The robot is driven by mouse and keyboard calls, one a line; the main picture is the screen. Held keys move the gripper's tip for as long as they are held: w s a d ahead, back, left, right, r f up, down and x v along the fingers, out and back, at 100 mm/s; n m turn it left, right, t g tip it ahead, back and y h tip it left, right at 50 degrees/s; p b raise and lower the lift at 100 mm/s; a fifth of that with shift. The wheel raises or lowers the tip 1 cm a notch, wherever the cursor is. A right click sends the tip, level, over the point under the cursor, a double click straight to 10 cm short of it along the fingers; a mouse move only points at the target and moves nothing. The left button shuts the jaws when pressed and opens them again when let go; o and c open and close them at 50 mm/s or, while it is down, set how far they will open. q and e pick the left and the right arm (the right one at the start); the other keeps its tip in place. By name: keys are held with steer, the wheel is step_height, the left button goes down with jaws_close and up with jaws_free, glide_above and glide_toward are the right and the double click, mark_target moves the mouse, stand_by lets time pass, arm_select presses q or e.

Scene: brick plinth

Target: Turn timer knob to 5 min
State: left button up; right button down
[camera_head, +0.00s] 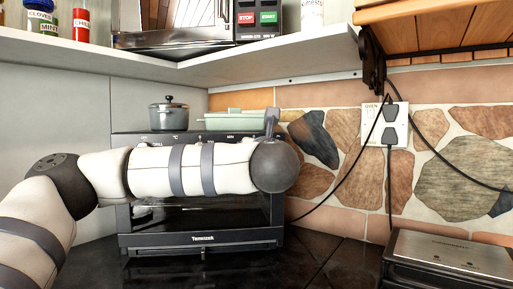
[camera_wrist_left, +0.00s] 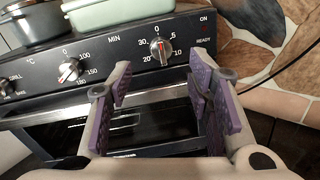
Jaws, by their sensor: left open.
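My right gripper is in neither view.
The temperature knob (camera_wrist_left: 69,70) sits left of the timer knob. A dark pot (camera_head: 168,117) and a green dish (camera_head: 235,122) stand on the oven. A shelf (camera_head: 200,68) hangs above. A black appliance (camera_head: 450,255) stands at right, with cords (camera_head: 345,180) along the stone wall.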

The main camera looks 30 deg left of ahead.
arm_select(q)
steer(key=x, duration=0.7)
steer(key=shift+w+f, duration=0.1)
steer(key=shift+w, duration=0.1)
steer(key=shift+c, duration=0.5)
jaws_close()
